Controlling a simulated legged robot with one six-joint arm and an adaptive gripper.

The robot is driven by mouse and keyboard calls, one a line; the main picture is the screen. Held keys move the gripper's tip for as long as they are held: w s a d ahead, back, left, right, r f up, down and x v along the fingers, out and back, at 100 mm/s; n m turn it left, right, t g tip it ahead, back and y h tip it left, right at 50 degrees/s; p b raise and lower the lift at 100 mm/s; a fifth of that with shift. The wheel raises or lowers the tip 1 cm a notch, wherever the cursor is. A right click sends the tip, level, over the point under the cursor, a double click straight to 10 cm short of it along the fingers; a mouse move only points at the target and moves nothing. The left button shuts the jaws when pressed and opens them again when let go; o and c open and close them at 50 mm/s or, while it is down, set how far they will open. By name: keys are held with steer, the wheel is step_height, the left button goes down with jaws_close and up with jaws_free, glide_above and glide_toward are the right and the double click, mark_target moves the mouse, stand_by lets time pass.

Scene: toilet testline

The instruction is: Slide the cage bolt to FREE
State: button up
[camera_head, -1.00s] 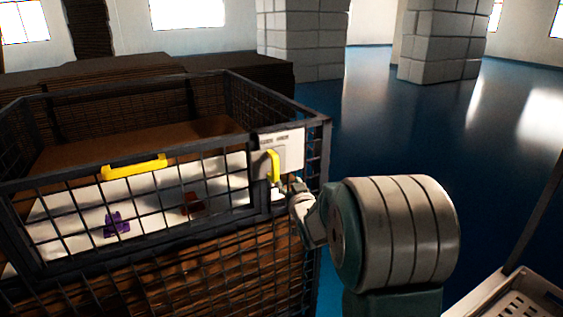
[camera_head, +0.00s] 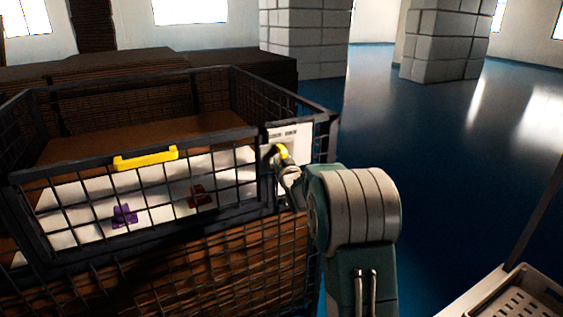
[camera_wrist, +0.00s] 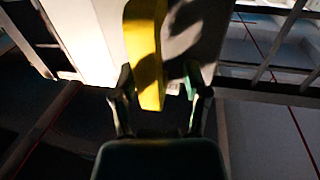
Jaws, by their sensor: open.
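The cage bolt has a yellow handle (camera_head: 281,152) on a pale plate (camera_head: 301,134) at the cage's upper right corner. In the wrist view the yellow handle (camera_wrist: 147,50) reaches down between my two fingers, nearer the left one. My gripper (camera_head: 285,167) is at the handle and hides its lower part in the head view. In the wrist view my gripper (camera_wrist: 158,80) is open, with a finger on each side of the handle. I cannot tell whether either finger touches it. The markings on the plate are too small to read.
The wire cage (camera_head: 150,223) holds a purple piece (camera_head: 124,216) and a dark red piece (camera_head: 199,195) on a white sheet. A second yellow handle (camera_head: 146,158) is on its front panel. A white crate (camera_head: 520,295) stands at lower right. Blue floor right of the cage is clear.

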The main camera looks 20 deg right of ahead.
steer(key=shift+d, duration=0.15)
steer(key=c, duration=0.7)
steer(key=shift+d, duration=0.25)
jaws_close()
steer(key=d, duration=0.5)
steer(key=shift+d, duration=0.4)
steer(key=shift+o, duration=2.2)
jaws_free()
steer(key=shift+o, duration=1.3)
steer(key=shift+w, duration=0.1)
steer(key=shift+d, duration=0.2)
